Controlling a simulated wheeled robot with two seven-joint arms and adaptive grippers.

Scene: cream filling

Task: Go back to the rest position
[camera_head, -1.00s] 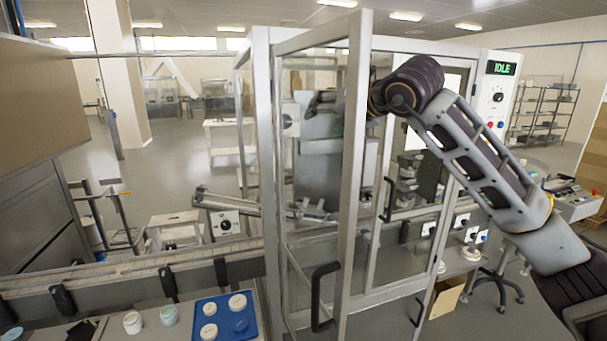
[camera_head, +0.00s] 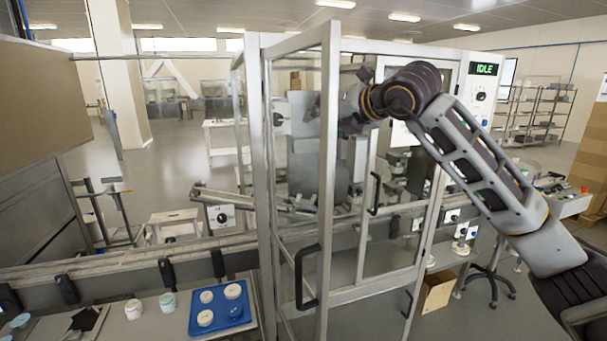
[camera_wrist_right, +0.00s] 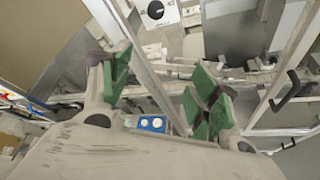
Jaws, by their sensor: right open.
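My right arm comes in from the right in the head view, bent at a dark elbow. Its far end reaches to the upper part of a glass door with a metal frame (camera_head: 326,190); the fingers are hard to make out there. My left gripper is not in view.
The machine's panel (camera_head: 485,95) reads IDLE. A blue tray (camera_head: 239,321) with white round containers lies at the lower left; it also shows in the wrist view (camera_wrist_right: 150,130). Two small jars (camera_head: 133,309) stand beside it. A conveyor (camera_head: 120,262) runs behind. A cardboard box (camera_head: 437,292) sits lower right.

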